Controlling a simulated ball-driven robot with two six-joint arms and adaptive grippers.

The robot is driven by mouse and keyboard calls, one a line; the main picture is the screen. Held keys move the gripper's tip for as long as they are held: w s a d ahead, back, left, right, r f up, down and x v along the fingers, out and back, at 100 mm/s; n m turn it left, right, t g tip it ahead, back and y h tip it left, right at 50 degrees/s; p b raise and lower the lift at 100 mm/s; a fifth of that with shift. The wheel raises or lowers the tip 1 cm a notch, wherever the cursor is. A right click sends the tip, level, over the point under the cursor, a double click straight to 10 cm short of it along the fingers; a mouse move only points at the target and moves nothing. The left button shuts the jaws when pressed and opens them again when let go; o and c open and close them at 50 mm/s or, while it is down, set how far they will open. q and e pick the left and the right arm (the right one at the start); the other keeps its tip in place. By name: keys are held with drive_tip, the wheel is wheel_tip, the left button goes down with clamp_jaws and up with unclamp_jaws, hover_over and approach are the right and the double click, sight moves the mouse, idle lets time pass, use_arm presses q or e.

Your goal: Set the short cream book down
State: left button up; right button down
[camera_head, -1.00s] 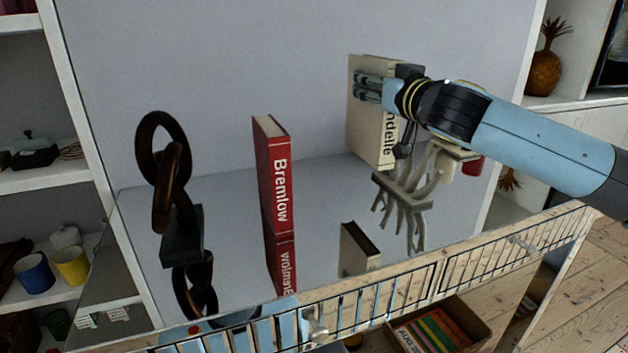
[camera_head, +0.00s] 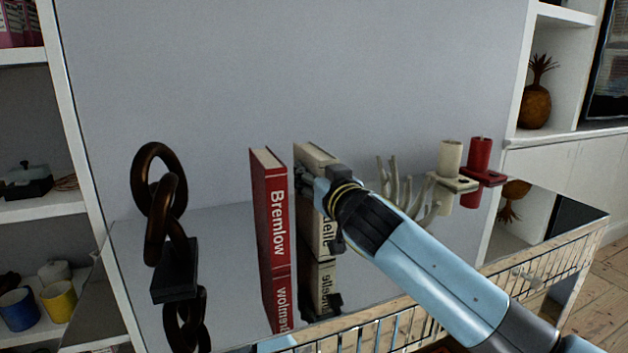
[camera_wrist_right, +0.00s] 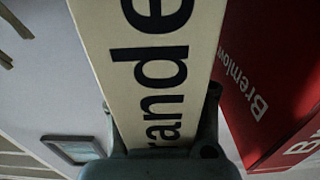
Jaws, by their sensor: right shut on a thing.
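The short cream book (camera_head: 328,238) stands upright on the glossy reflective top, just right of the red Bremlow book (camera_head: 270,205), with a narrow gap between them. Its lower end appears to meet its reflection. My right gripper (camera_head: 312,185) is shut on the cream book at its upper part, covering some of the spine lettering. In the right wrist view the cream book (camera_wrist_right: 145,60) fills the middle between the fingers, and the red book (camera_wrist_right: 275,75) is on the right. My left gripper is not in view.
A dark chain-link ornament (camera_head: 160,205) stands left of the red book. To the right are a pale coral-like ornament (camera_head: 410,195), a cream candle (camera_head: 450,157) and a red candle (camera_head: 479,155) on holders. A wire rail (camera_head: 390,330) runs along the front edge.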

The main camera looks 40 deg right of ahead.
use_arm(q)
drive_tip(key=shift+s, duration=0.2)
use_arm(e)
drive_tip(key=c, duration=0.9)
unclamp_jaws()
drive_tip(key=shift+s, duration=0.1)
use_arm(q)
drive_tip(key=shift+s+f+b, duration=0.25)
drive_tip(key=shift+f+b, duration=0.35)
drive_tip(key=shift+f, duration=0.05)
use_arm(e)
drive_tip(key=v, duration=1.2)
drive_tip(key=shift+a, duration=0.1)
